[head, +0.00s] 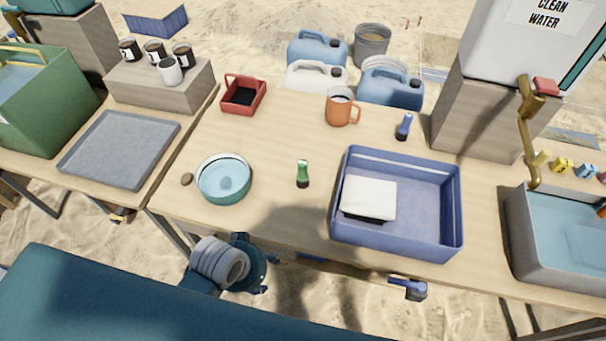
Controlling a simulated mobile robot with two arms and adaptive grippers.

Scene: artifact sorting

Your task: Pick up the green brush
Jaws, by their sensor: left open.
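The green brush (303,174) stands upright on the wooden table, its green handle up and its dark end down. It is between the teal bowl of water (224,180) and the blue tray (452,212). My left gripper (262,264) is open and empty, in front of the table's near edge. It is below and left of the brush in the picture, well apart from it. My right gripper is not in view.
A brown stone (187,179) lies left of the bowl. An orange mug (341,108), red box (243,94) and blue brush (404,127) stand farther back. The blue tray holds a white block (369,197). The table around the green brush is clear.

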